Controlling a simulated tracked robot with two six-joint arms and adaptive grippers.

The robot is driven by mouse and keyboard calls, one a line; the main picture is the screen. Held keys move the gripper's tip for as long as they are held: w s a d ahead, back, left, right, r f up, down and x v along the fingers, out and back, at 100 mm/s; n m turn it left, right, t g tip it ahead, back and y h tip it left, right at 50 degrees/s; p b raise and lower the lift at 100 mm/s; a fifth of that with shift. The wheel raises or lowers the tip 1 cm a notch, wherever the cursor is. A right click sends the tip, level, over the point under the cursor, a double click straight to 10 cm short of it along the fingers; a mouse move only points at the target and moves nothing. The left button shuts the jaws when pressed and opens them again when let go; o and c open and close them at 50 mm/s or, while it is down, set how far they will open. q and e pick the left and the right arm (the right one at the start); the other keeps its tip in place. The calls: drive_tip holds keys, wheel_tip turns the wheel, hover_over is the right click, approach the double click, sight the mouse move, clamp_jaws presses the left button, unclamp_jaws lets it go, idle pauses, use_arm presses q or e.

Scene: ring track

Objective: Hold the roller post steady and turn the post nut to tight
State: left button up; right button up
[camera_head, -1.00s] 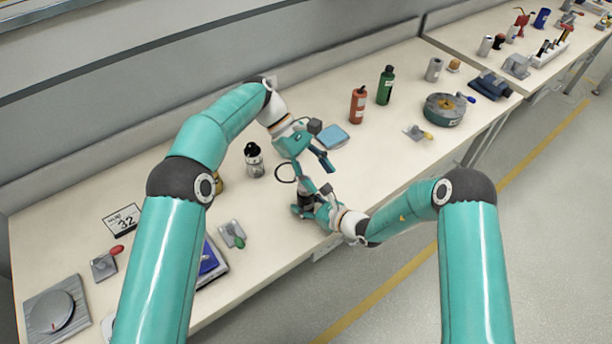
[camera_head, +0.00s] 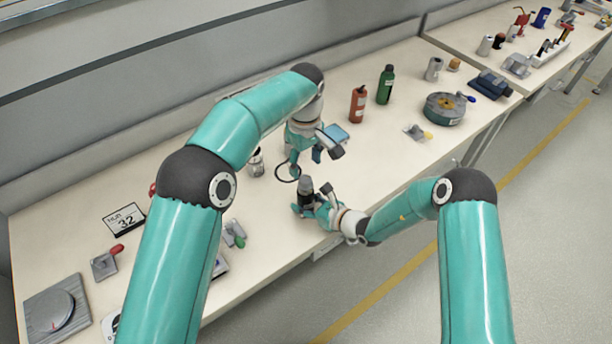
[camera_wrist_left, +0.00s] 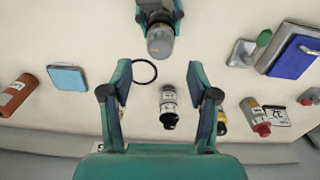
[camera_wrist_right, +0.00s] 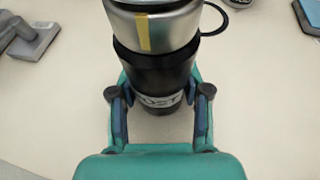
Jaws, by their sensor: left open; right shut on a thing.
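The roller post (camera_wrist_right: 160,85) is a dark upright cylinder with a POST label, standing near the table's front edge; it also shows in the head view (camera_head: 306,199). On its top sits the metallic post nut (camera_wrist_right: 155,28) with a yellow stripe, seen as a grey cap in the left wrist view (camera_wrist_left: 160,42). My right gripper (camera_wrist_right: 160,108) is shut around the post below the nut. It also shows in the head view (camera_head: 312,208). My left gripper (camera_head: 307,156) is open and empty, behind and above the post. In the left wrist view its fingers (camera_wrist_left: 160,88) stand apart from the nut.
A black ring (camera_wrist_left: 143,70) shows close to the post. The table right of the post is clear.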

sight(306, 178)
use_arm(q)
wheel_tip(306, 178, down, 6)
drive_tip(key=shift+r, duration=0.1)
clamp_jaws()
idle(0.5)
